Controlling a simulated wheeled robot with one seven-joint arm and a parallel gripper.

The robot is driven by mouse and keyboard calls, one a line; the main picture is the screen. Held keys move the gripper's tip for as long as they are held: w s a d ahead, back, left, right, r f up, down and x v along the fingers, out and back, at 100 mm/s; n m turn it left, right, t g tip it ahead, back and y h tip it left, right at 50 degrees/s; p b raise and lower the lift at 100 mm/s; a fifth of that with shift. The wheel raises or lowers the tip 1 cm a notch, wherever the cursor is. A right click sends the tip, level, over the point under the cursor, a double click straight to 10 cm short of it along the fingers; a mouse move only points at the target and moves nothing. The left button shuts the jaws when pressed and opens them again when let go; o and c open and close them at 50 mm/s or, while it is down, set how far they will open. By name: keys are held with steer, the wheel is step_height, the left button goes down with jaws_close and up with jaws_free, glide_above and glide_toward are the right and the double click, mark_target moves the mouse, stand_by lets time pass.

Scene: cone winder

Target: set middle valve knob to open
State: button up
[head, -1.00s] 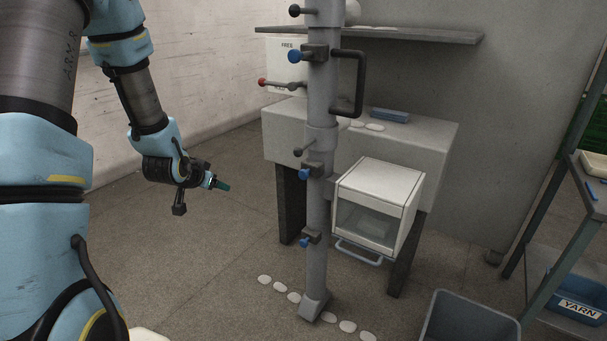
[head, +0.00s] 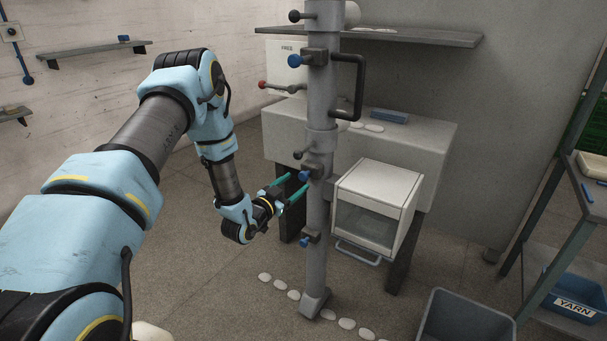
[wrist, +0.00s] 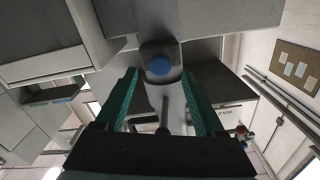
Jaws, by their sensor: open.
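The grey upright pipe (head: 318,110) carries three blue knobs on dark blocks. The middle valve knob (head: 304,176) sits at about mid-height, with a small dark ball-ended pin (head: 298,155) just above it. My gripper (head: 291,186) is open, its two teal fingers pointing at the pipe by the middle knob. In the wrist view a round blue knob (wrist: 159,66) shows face-on between the open fingers (wrist: 159,78), apart from both. I cannot tell how far the tips reach along it, nor which setting it points to.
The upper blue knob (head: 295,61) and lower blue knob (head: 305,242) are on the same pipe. A black handle (head: 360,85) and a white glass-fronted box (head: 375,205) stand to its right. A red-ended lever (head: 263,85) juts left. The floor left of the pipe is mostly clear.

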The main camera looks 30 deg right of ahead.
mark_target(302, 178)
steer(key=p+x, duration=0.1)
steer(key=x, duration=0.4)
steer(key=shift+w+d, duration=0.2)
steer(key=shift+d, duration=0.05)
steer(key=shift+c, duration=0.3)
jaws_close()
stand_by(0.9)
